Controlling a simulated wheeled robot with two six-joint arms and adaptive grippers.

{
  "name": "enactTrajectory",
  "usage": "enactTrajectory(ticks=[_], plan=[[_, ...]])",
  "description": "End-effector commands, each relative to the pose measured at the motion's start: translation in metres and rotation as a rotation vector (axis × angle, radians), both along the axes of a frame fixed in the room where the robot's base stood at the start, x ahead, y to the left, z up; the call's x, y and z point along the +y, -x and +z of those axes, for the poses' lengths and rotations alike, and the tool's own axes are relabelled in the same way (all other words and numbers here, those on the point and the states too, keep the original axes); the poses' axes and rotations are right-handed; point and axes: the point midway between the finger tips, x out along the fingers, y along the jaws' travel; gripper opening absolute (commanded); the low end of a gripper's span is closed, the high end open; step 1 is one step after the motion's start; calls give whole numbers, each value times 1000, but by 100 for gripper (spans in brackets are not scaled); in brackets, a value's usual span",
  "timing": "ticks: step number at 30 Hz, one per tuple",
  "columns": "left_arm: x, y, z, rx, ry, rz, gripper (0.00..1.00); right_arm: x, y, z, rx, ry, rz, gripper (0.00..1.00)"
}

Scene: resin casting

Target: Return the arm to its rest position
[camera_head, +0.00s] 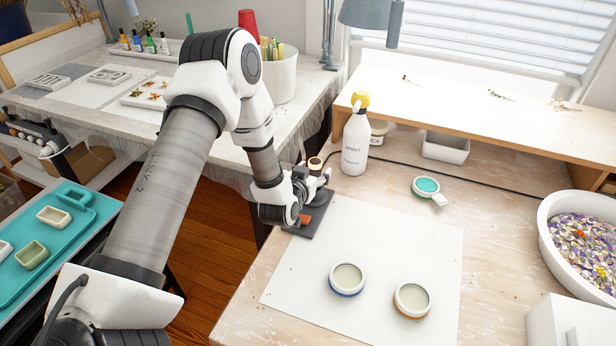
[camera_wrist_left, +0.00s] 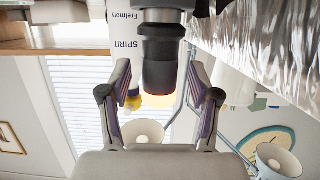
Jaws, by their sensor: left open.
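My left arm (camera_head: 165,190) reaches in from the left across the head view. Its gripper (camera_head: 308,190) is low over the left edge of the workbench, beside a black tool (camera_head: 316,167) with a pale orange end, on a dark square base (camera_head: 313,222). In the left wrist view the gripper (camera_wrist_left: 161,82) has its two fingers spread. The black cylinder of the tool (camera_wrist_left: 160,50) shows between them, with visible gaps on both sides. How deep it sits between the fingers cannot be told. My right gripper is in neither view.
A white spray bottle (camera_head: 356,140) with a yellow top stands just right of the gripper. Two round moulds (camera_head: 347,279) (camera_head: 412,300) lie on a white sheet (camera_head: 385,235). A bowl of coloured flakes (camera_head: 553,250) stands at right. A side table (camera_head: 215,145) lies behind the arm.

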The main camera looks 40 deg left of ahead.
Motion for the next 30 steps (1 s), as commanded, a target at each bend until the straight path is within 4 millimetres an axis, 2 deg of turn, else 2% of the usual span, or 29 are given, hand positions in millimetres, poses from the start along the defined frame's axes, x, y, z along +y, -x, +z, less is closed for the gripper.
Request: enactTrajectory(ticks=[9,13,17,24,26,30], plan=[[-17,71,22,3,4,0,62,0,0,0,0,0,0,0],[-22,93,29,1,2,1,62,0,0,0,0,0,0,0],[-25,103,33,0,0,0,62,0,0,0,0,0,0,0],[-25,103,36,-1,0,0,62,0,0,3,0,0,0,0],[-25,103,44,-1,0,0,62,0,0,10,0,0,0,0],[-25,103,74,-1,0,0,62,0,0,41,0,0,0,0]])
